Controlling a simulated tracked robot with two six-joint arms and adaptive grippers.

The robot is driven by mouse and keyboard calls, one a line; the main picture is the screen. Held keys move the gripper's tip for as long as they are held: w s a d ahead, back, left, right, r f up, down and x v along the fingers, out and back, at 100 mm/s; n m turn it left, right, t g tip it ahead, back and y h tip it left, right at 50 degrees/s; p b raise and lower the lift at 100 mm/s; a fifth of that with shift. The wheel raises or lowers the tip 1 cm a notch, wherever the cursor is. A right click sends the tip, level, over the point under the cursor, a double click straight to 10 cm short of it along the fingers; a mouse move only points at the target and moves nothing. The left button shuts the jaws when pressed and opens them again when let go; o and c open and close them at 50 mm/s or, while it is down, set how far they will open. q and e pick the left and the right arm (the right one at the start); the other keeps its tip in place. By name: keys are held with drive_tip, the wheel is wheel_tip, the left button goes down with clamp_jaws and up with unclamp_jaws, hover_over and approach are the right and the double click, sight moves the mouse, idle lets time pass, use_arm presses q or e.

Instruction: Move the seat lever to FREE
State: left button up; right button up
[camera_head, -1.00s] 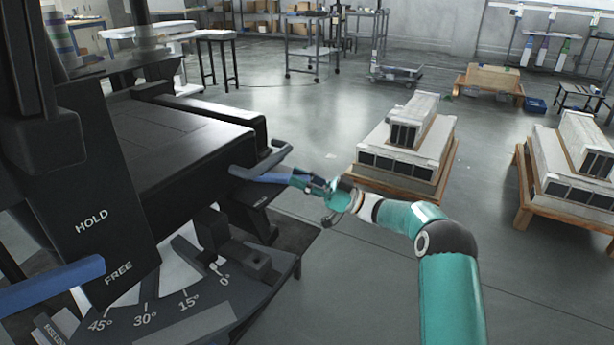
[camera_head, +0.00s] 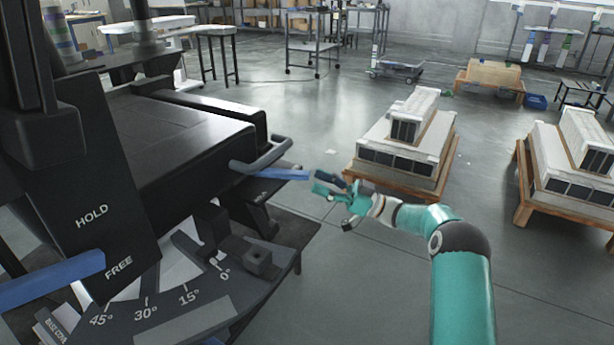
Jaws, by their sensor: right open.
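A black panel (camera_head: 112,190) at the left bears the words HOLD and, lower down, FREE. A blue bar (camera_head: 50,280) crosses the panel's lower left edge, its tip beside the word FREE. A second blue lever (camera_head: 268,173) juts right from the black seat, beside a dark curved handle (camera_head: 270,155). My right gripper (camera_head: 322,183) is open and empty, just right of the blue lever's tip, with a small gap that is hard to judge. My left gripper is not in view. A label plate under the lever is mostly unreadable.
An angle scale (camera_head: 165,305) marked 0° to 45° with a black block (camera_head: 262,255) lies below the seat. Pallets with white units (camera_head: 405,145) stand on the floor to the right. Open floor lies around my right arm.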

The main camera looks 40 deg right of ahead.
drive_tip(key=v, duration=0.6)
drive_tip(key=shift+w+f, duration=0.1)
idle(0.6)
